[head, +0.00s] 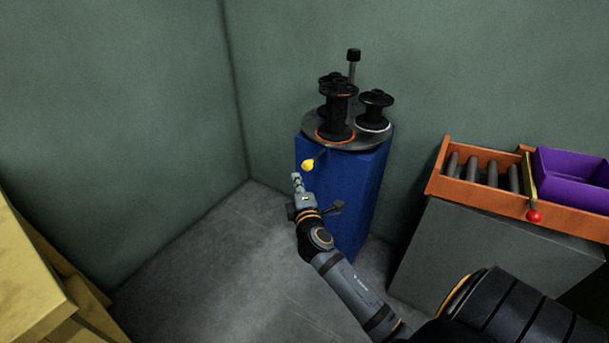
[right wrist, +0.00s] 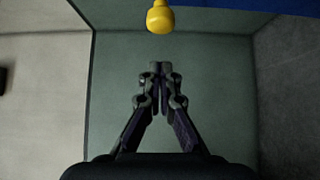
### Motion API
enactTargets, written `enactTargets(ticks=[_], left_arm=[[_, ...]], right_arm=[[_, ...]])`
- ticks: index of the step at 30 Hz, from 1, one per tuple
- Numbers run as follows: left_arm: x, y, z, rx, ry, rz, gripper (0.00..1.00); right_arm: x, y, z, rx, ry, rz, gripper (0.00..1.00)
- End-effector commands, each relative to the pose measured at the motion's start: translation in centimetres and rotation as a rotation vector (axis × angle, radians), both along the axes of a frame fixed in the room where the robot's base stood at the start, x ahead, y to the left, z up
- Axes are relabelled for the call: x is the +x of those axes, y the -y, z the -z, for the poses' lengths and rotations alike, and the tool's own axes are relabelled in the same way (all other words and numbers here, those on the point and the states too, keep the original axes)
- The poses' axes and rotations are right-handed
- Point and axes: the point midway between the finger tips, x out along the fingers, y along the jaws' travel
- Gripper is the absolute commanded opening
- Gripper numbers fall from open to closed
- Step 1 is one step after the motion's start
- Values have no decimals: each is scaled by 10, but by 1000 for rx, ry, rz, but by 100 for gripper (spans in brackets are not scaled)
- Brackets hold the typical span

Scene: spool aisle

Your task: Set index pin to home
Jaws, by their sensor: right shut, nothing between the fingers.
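The index pin appears as a yellow knob (head: 308,165) on a short dark stem at the front left of the blue pedestal (head: 340,190), just below the round turntable (head: 357,143). The knob also shows in the right wrist view (right wrist: 160,18), at the top, beyond the fingertips. My right gripper (head: 297,178) is shut and empty, slightly below and left of the knob. In the right wrist view its fingertips (right wrist: 160,68) meet, apart from the knob. Any home mark for the pin cannot be made out. My left gripper is not in view.
Black spools (head: 338,110) stand on the turntable around a post with a black knob (head: 353,55). At right, an orange roller tray (head: 480,195) with a red-knobbed lever (head: 534,215) and a purple bin (head: 570,178) sit on a grey cabinet. Yellow boxes (head: 35,270) stand at left. Floor between is clear.

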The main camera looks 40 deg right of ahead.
Motion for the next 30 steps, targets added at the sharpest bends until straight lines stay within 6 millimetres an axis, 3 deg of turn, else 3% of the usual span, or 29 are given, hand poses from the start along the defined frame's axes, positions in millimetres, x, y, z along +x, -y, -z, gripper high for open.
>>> enactTargets(ticks=[6,20,30], left_arm=[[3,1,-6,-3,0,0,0],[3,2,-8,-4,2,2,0],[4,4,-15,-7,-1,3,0]], right_arm=[[11,29,1,-5,-2,-1,0],[13,36,1,-1,-1,-1,0],[29,74,0,-2,-1,0,0]])
